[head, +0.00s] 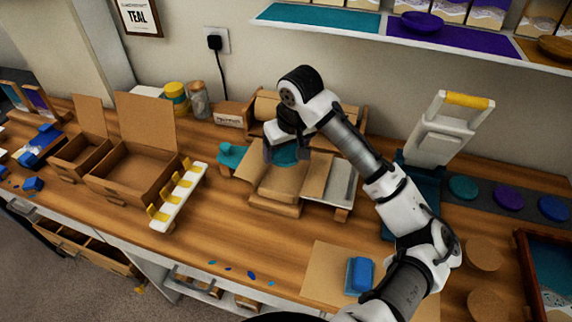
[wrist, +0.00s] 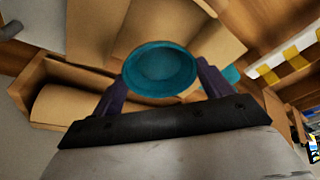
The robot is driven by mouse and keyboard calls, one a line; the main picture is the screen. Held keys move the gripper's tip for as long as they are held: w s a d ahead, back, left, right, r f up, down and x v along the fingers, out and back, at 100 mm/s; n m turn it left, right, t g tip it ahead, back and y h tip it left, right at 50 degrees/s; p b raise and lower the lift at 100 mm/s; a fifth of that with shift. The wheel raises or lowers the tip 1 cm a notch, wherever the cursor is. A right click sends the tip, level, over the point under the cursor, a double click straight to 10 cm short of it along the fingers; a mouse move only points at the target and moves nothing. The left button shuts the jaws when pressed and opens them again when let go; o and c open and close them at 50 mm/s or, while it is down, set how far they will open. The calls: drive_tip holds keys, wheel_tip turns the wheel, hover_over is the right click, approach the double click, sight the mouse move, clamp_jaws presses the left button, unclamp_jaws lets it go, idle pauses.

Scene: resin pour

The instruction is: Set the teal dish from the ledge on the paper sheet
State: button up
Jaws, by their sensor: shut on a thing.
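The teal dish (wrist: 160,72) is held between the fingers of my gripper (wrist: 160,88), which is shut on it. In the head view, part of the dish (head: 284,155) shows below my gripper (head: 282,150); the wrist hides the rest. The dish looks empty and is over the brown paper at the roll stand. This paper sheet (head: 285,183) lies on the stand and also shows in the wrist view (wrist: 95,28). I cannot tell how large the gap between dish and paper is. The wall ledge (head: 470,43) holds a purple dish (head: 422,21) and an ochre dish (head: 556,47); its teal panel (head: 318,20) is bare.
A teal tool (head: 236,157) lies left of the stand. A white rack with yellow clips (head: 180,197) and open cardboard boxes (head: 135,170) stand farther left. A white press with a yellow handle (head: 447,127) stands right. A blue block (head: 359,274) sits on brown paper in front.

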drive_tip(key=shift+f+p, duration=0.35)
drive_tip(key=shift+f, duration=2.95)
drive_tip(key=o, duration=1)
drive_tip(key=shift+o, duration=0.2)
drive_tip(key=b+v, duration=0.2)
drive_tip(key=v, duration=1)
